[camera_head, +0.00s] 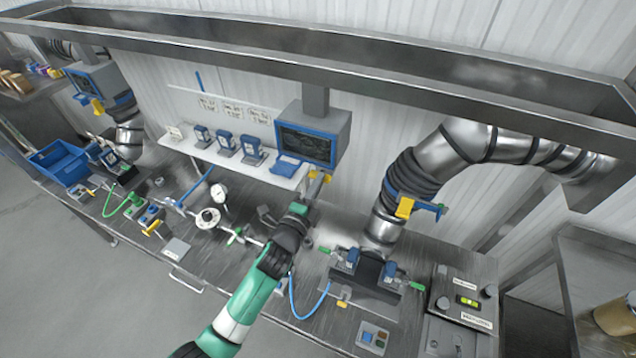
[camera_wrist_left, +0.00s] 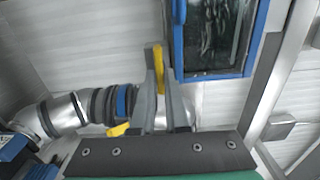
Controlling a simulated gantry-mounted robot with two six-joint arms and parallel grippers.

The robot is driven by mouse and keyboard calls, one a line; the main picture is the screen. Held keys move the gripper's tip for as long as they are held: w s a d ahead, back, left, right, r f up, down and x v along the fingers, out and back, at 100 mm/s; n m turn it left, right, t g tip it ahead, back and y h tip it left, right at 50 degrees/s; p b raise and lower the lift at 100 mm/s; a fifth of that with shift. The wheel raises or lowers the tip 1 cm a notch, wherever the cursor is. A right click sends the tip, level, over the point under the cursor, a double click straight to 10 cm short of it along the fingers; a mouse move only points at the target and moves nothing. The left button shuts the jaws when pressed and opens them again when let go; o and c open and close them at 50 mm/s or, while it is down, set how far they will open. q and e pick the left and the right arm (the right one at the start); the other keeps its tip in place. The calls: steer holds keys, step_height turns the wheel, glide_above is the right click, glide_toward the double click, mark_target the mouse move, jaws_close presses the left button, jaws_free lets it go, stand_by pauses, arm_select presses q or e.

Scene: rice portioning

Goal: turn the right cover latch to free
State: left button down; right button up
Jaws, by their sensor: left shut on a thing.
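A yellow latch handle (camera_head: 326,178) shows just below the blue-framed monitor housing (camera_head: 342,136). My left gripper (camera_head: 314,187) reaches up from the bottom of the head view. In the left wrist view its two grey fingers (camera_wrist_left: 160,80) are shut on the yellow handle (camera_wrist_left: 158,56), close beside the lower edge of the blue-framed screen (camera_wrist_left: 213,74). The fingers hide part of the handle. Another yellow handle (camera_head: 404,208) sits on the blue clamp at the large right duct, apart from my gripper. My right gripper is not in view.
A ribbed silver duct (camera_head: 450,152) comes down to the bench at the right. Blue and green fittings stand at its base. A white shelf (camera_head: 235,161) with blue devices runs along the wall. A metal beam (camera_head: 300,65) crosses above. A control box (camera_head: 460,310) stands right.

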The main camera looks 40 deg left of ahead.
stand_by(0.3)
arm_select(q)
steer(key=c, duration=0.9)
jaws_free()
steer(key=shift+s, duration=0.1)
steer(key=b+v, duration=0.1)
steer(key=v, duration=1)
steer(key=shift+s, duration=0.3)
